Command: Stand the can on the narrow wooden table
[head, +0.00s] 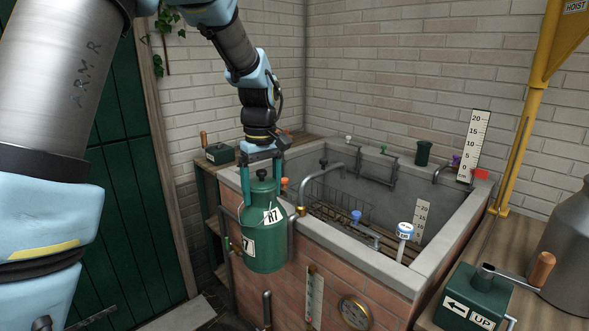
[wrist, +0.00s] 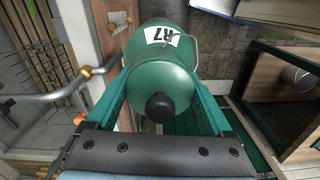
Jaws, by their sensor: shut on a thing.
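The can is a green churn (head: 264,232) with white R7 labels and a dark knob on its lid. My gripper (head: 262,182) is shut on it, with one green finger on each side of its shoulder. The can hangs upright in front of the near left corner of the brick trough. In the wrist view the can (wrist: 160,72) fills the space between the fingers. A narrow wooden table (head: 207,168) stands against the wall behind and left of the trough, partly hidden by the can and trough. A green crank box stands on it.
The stone-rimmed trough (head: 375,268) has pipes, taps and a gauge on its front. A second wooden surface (head: 501,250) at right carries a green UP box (head: 474,299) and a large metal churn (head: 571,255). A yellow hoist post (head: 522,130) rises behind it.

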